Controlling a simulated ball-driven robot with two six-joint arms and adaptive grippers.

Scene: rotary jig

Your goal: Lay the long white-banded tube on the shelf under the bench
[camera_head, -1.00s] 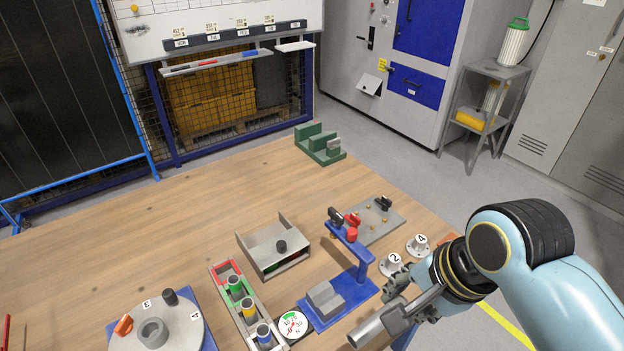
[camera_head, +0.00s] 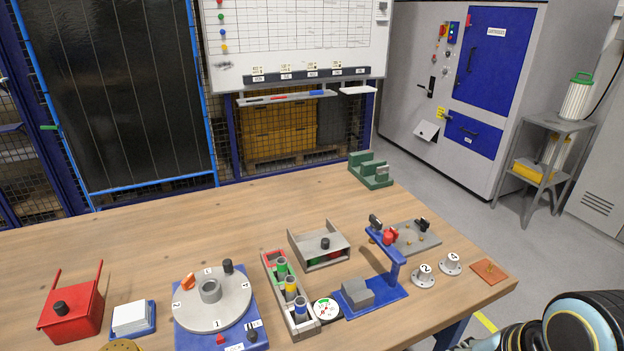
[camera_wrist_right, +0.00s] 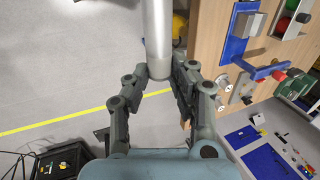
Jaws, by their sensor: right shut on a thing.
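In the right wrist view my right gripper (camera_wrist_right: 158,84) is shut on a long pale grey tube (camera_wrist_right: 157,35). The tube runs up out of the top of the picture, beside the bench's edge and over the floor. No white band shows on its visible part. In the head view only part of my right arm shows at the bottom right corner, and the tube is out of sight there. The wooden bench (camera_head: 130,235) fills the lower half of the head view. The shelf under it cannot be made out. My left gripper is not in view.
On the bench stand a blue stand (camera_head: 388,290), numbered knobs (camera_head: 424,277), a rotary disc (camera_head: 212,300), a red box (camera_head: 72,310) and a grey tray (camera_head: 320,247). A yellow object (camera_wrist_right: 179,27) shows beside the bench edge. Open floor with a yellow line (camera_wrist_right: 55,122) lies alongside.

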